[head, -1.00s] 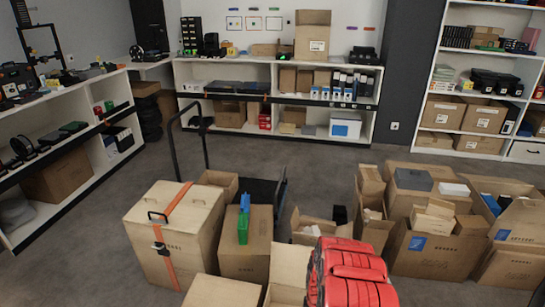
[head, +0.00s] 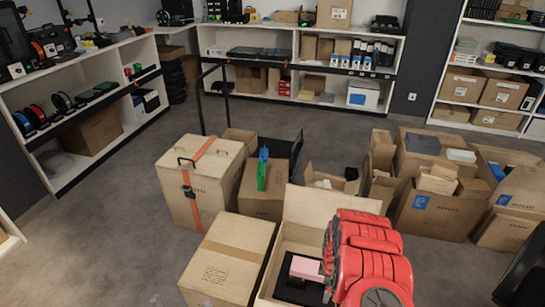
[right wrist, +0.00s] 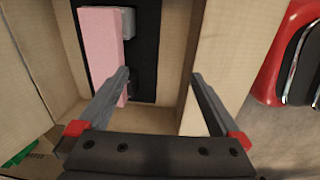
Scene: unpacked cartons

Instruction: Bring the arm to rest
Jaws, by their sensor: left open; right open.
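My right gripper (right wrist: 160,75) is open and empty in the right wrist view. Its left finger overlaps a pink block (right wrist: 101,45) in that picture; I cannot tell whether they touch. Its right finger overlaps the wall of an open carton. The pink block also shows in the head view (head: 307,268), on a black piece inside the open carton (head: 332,205).
A closed carton (head: 230,260) stands left of the open one. A strapped wooden crate (head: 200,185) and a carton with a green item (head: 263,170) stand behind. Several open cartons (head: 435,210) crowd the right. Grey floor (head: 110,235) is clear at left.

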